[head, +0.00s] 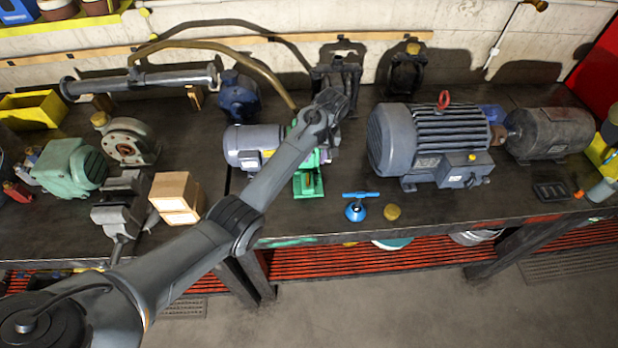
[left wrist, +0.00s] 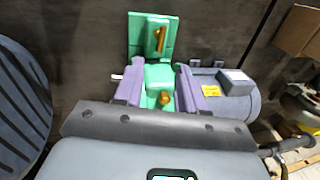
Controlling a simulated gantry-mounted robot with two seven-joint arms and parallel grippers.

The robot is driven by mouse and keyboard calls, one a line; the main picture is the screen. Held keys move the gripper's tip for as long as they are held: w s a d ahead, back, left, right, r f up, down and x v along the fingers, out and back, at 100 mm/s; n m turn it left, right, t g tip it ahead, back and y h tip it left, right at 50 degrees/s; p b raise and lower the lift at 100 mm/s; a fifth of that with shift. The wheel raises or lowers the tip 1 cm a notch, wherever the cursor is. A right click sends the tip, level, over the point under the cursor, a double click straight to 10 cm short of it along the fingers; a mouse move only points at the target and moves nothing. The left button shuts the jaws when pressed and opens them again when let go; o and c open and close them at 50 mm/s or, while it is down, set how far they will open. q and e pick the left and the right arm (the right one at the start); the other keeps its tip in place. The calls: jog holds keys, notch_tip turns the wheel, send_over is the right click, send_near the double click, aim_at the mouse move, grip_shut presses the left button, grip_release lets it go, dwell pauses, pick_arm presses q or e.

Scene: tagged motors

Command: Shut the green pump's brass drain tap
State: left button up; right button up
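The green pump (head: 309,184) stands on the bench at the middle of the head view, partly hidden by my left arm, with a grey motor (head: 254,144) on its left side. In the left wrist view its green body (left wrist: 159,76) shows between the fingers. A brass tap handle (left wrist: 161,39) lies upright in the picture on the green foot, beyond the fingertips. A rounded brass part (left wrist: 168,98) shows nearer, between the fingers. My left gripper (left wrist: 158,80) is open, with a purple finger on each side of the green body; contact cannot be told. My right gripper is not in view.
A large grey motor (head: 428,142) stands close on the pump's right. A blue-handled valve (head: 356,207) and a brass cap (head: 392,212) lie in front. A wooden block (head: 176,197) and a vise (head: 121,205) stand left. A blue pump (head: 239,96) and pipes are behind.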

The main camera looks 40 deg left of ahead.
aim_at(308, 177)
pick_arm(q)
jog(key=f, duration=0.3)
jog(key=s+a+f, duration=0.1)
jog(key=f, duration=0.6)
jog(key=shift+s+a, duration=0.15)
jog(key=shift+a, duration=0.15)
jog(key=shift+c, duration=0.2)
grip_shut()
